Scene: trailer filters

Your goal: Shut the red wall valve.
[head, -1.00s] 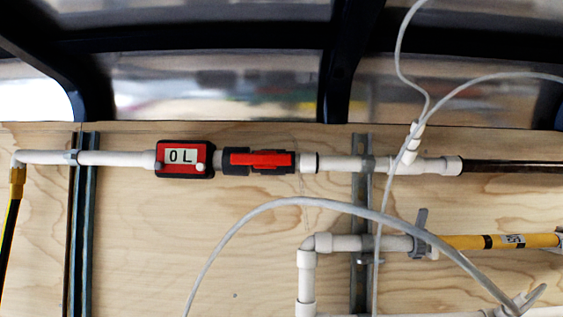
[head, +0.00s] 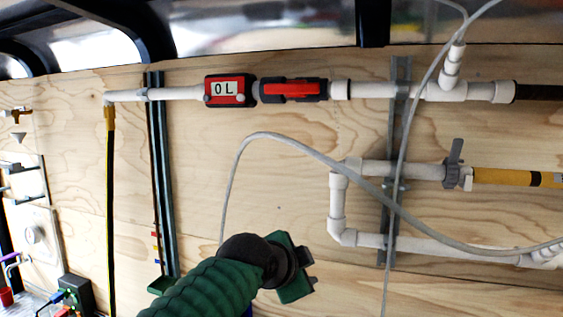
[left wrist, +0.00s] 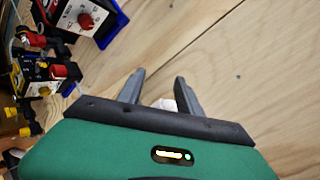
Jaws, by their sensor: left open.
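The red wall valve (head: 292,90) is on the upper white pipe in the head view. Its red handle lies along the pipe, roughly horizontal, in a dark body. My left gripper (head: 313,275) is below the valve, well apart from it, in front of the plywood wall. In the left wrist view my left gripper (left wrist: 160,76) has its two grey fingers spread apart, with nothing held between them. A small white piece shows behind the finger bases. The valve does not show in the left wrist view. My right gripper is not in view.
A red meter reading "0 L" (head: 230,91) sits just left of the valve. A grey hose (head: 330,152) loops between the valve and my left gripper. A lower white pipe (head: 337,205) and a metal strut (head: 387,240) are to the right. Equipment (left wrist: 45,75) shows left in the wrist view.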

